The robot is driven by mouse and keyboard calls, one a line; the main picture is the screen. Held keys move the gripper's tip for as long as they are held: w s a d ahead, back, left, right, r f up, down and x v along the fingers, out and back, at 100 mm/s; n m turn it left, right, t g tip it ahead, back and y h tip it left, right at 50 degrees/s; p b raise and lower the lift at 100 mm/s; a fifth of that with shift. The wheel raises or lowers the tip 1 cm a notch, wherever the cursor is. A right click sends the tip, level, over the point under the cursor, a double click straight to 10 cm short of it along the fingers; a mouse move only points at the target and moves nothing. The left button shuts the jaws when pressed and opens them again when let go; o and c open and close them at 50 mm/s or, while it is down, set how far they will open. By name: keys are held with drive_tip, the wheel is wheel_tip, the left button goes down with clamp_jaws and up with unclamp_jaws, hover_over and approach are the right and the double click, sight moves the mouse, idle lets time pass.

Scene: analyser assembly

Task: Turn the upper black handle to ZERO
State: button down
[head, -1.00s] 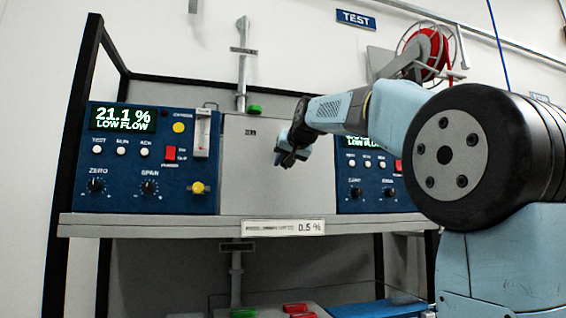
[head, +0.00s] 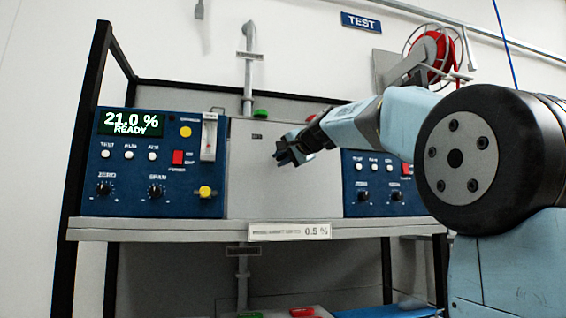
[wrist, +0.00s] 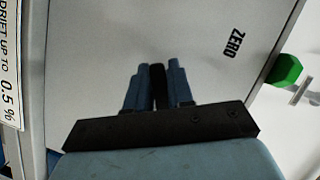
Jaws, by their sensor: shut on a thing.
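The upper black handle (wrist: 157,84) shows as a dark piece between the blue fingers of my gripper (wrist: 157,78) in the wrist view. My gripper is shut on it, in front of the grey panel (wrist: 95,60). The word ZERO (wrist: 233,44) is printed on this panel, to the right of the fingers in the wrist view. In the head view my gripper (head: 281,155) is at the grey panel (head: 262,190), below and right of the small label. Fingers and wrist hide most of the handle, so I cannot tell its angle.
A blue analyser (head: 150,165) left of the panel reads 21.0 % READY. Another blue analyser (head: 385,195) is right, partly behind my arm. A green piece (head: 260,113) sits at the panel's top. The shelf edge (head: 150,230) carries a 0.5 % sign (head: 290,231).

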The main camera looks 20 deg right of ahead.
drive_tip(key=m, duration=0.1)
drive_tip(key=r+m+t+y, duration=0.1)
drive_tip(key=m, duration=0.2)
drive_tip(key=shift+a+r+m+t, duration=0.15)
drive_tip(key=shift+r+m+t, duration=0.15)
idle(0.4)
drive_tip(key=c, duration=1.3)
unclamp_jaws()
drive_tip(key=shift+r, duration=0.1)
drive_tip(key=shift+o, duration=1.1)
drive_tip(key=shift+s, duration=0.1)
drive_tip(key=v, duration=1.3)
drive_tip(key=shift+s+d, duration=0.2)
drive_tip(key=shift+d, duration=0.15)
